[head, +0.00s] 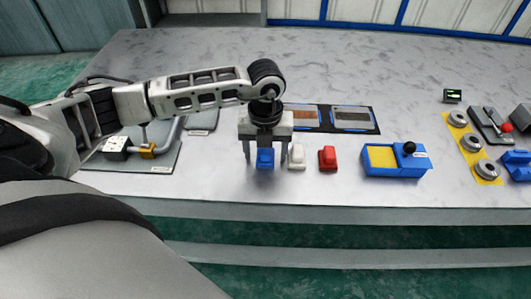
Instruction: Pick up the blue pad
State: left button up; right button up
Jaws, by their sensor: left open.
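The blue pad (265,159) stands on the grey-white table, leftmost in a row with a white pad (297,156) and a red pad (328,158). My left gripper (265,155) points down over the blue pad. Its two fingers are apart, one on the left of the blue pad and one on its right, near the white pad. I cannot tell whether either finger touches the blue pad. The palm hides the area just behind the blue pad. My right gripper is not in view.
A blue box with a yellow top and black knob (382,158) is to the right. Two framed plates (350,118) lie behind the pads. A grey board with a pipe (170,160) is at left. Round parts on a yellow plate (470,150) are far right. The table's front edge (330,205) is near.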

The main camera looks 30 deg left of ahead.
pick_arm(q)
jog(key=c, duration=1.1)
jog(key=shift+o, duration=0.2)
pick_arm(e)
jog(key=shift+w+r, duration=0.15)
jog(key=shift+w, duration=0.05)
pick_arm(q)
jog(key=shift+r, duration=0.1)
jog(key=shift+r, duration=0.45)
notch_tip(320, 180, up, 2)
jog(key=shift+r+b, duration=0.15)
jog(key=shift+b, duration=0.3)
jog(key=s+d+r+b, duration=0.1)
jog(key=s+d+r, duration=0.5)
jog(key=d+r, duration=0.3)
jog(key=d, duration=0.3)
jog(key=shift+d+r, duration=0.35)
jog(key=shift+d, duration=0.05)
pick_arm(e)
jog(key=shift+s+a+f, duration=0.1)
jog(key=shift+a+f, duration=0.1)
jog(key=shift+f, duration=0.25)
pick_arm(q)
jog(key=shift+w, duration=0.1)
